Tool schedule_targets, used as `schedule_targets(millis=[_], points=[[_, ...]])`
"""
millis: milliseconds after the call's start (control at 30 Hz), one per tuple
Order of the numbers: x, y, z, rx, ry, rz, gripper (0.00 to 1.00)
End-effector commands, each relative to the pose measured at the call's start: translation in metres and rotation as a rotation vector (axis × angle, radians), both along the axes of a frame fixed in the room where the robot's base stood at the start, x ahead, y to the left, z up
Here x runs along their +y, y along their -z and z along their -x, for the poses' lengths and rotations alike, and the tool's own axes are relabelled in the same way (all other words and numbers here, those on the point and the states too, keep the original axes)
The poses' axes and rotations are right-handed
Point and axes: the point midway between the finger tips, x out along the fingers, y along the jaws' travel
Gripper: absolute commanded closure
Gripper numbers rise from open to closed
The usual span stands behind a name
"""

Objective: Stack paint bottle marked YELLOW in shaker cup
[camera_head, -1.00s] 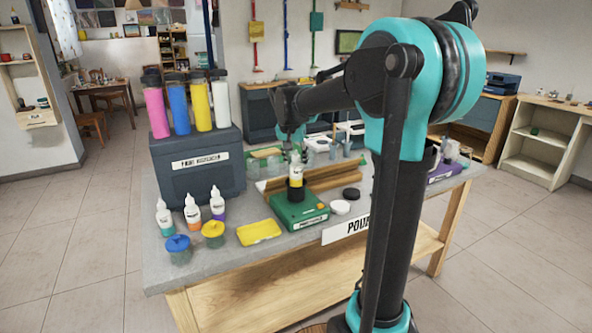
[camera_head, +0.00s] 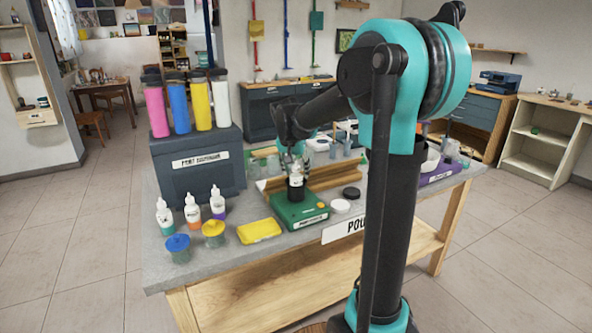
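The small dark shaker cup (camera_head: 296,193) stands upright on a green labelled device on the workbench. A pale band with dark marks, perhaps a label, shows at its upper part; I cannot tell whether it belongs to the cup or to a bottle inside. The yellow bottle body seen earlier is no longer clearly visible there. My gripper (camera_head: 291,157) points down directly above the cup, at or very near its top. Its fingers are too small and dark to tell whether they are open or shut, or whether they touch a bottle.
The green device (camera_head: 300,215) sits mid-bench. A yellow sponge-like block (camera_head: 259,231), lidded jars (camera_head: 213,234) and several dropper bottles (camera_head: 192,212) stand left. A dark box (camera_head: 194,168) bears tall coloured bottles. A wooden rail (camera_head: 330,176) lies behind; round lids (camera_head: 341,206) lie right.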

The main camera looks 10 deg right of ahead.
Motion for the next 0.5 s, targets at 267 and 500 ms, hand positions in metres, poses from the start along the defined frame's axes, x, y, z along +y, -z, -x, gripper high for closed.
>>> schedule_targets(millis=[267, 500], points=[[0.0, 0.0, 0.0, 0.0, 0.0, 0.0, 0.4], [0.002, -0.017, 0.004, 0.0, -0.001, 0.0, 0.4]])
